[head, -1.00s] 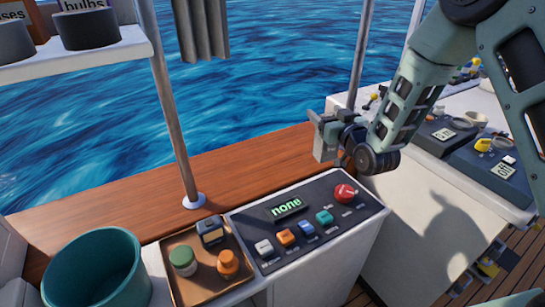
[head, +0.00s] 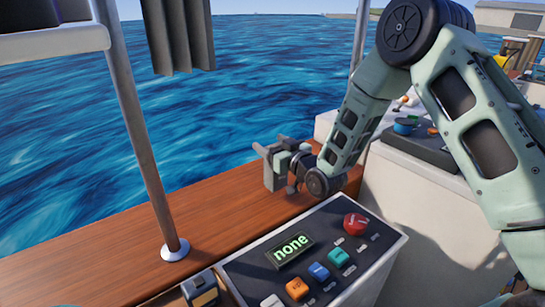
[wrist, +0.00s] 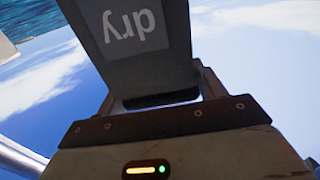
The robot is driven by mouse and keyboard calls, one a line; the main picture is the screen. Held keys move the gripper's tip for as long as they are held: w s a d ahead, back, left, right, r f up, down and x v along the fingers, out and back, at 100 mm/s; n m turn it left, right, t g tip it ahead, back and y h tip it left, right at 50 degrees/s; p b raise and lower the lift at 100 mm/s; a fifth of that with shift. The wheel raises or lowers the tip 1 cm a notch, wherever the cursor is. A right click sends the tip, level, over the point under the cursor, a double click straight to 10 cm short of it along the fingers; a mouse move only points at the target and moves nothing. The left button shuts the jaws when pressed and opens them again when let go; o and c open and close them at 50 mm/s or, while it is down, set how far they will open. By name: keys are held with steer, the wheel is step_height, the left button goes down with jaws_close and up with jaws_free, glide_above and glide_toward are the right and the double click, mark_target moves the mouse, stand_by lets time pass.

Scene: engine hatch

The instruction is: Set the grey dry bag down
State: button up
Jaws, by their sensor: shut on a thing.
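The grey dry bag (wrist: 155,75) fills the top middle of the wrist view, with a light label reading "dry" upside down. My gripper (wrist: 160,92) is shut on it, with a dark finger at each side of the bag's near end. In the head view my gripper (head: 276,164) is out over the wooden ledge, near the water side and beyond the control panel. A small grey block shape shows at its end there, but I cannot clearly tell bag from fingers. Whether it touches the ledge is unclear.
The wooden ledge (head: 110,245) is bare to the left, apart from a metal post (head: 146,150). A control panel (head: 330,225) reading "none", with coloured buttons and a red knob (head: 355,223), stands in front. A white console (head: 425,195) is at right. Open water lies beyond.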

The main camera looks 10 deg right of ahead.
mark_target(274, 181)
steer(key=shift+f, duration=1.8)
steer(key=o, duration=1.6)
